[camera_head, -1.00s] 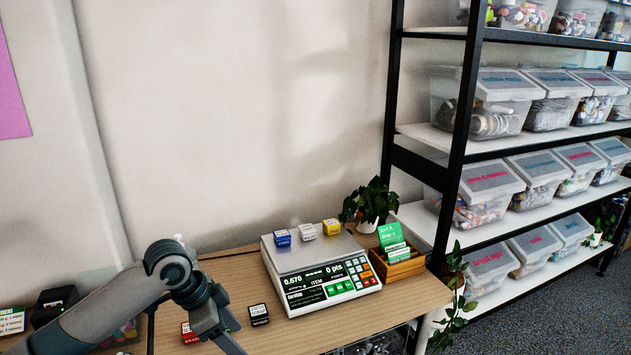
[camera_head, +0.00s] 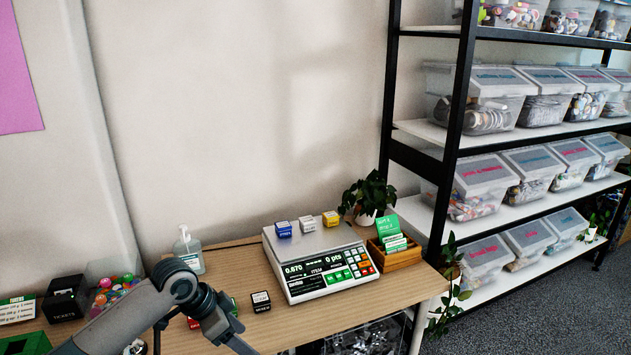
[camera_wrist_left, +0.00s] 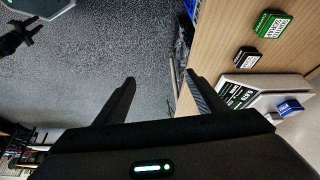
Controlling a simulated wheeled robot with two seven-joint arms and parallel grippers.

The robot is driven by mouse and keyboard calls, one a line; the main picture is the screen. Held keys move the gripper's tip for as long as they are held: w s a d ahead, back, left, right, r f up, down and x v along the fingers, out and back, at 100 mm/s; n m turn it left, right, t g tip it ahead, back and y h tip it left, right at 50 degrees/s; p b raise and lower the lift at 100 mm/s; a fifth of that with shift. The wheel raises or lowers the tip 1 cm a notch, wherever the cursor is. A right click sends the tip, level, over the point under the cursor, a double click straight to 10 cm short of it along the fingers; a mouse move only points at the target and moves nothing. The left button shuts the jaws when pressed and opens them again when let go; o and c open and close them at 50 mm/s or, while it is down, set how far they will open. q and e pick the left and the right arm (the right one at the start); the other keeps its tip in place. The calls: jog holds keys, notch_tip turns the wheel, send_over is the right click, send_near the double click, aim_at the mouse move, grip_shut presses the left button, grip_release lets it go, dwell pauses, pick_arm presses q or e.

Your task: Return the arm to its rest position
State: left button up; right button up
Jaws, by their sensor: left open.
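My left arm comes in at the lower left of the head view, in front of the table (camera_head: 345,300). Its gripper runs down to the bottom edge there, with the fingertips cut off or hidden. In the left wrist view my left gripper (camera_wrist_left: 162,82) is open, with nothing between its fingers and grey floor behind them. The table edge lies close to the right finger. A dark shape at that view's upper left may be my right gripper; its jaws are unclear.
A scale (camera_head: 320,265) bears blue, white and yellow blocks. A black block (camera_head: 261,301) lies beside it. A pump bottle (camera_head: 188,252), card box (camera_head: 398,252) and plant (camera_head: 368,196) stand on the table. A shelf rack (camera_head: 455,130) with bins stands right. Open floor (camera_wrist_left: 110,55) lies below my gripper.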

pick_arm(q)
jog(key=a+f+n+t+y, duration=0.1)
jog(key=a+f+n, duration=0.2)
jog(key=f, duration=1.1)
jog(key=a+f+n+t, duration=0.15)
jog(key=f+n, duration=0.25)
jog(key=f, duration=1)
jog(key=s+a+f+n+y, duration=0.15)
jog(key=s+a+f, duration=0.25)
jog(key=s+f, duration=0.6)
jog(key=s+a+f+g+y, duration=0.2)
jog(key=s+f, duration=1.6)
jog(key=s, duration=0.3)
jog(key=s+f+g, duration=0.1)
jog(key=s+f, duration=0.2)
jog(key=s, duration=1)
jog(key=s+d+f+g, duration=0.1)
jog(key=s+f, duration=0.2)
jog(key=s, duration=1)
jog(key=shift+s+d+f+n+b, duration=0.25)
jog(key=shift+s+n+b, duration=0.1)
jog(key=shift+n+b, duration=0.1)
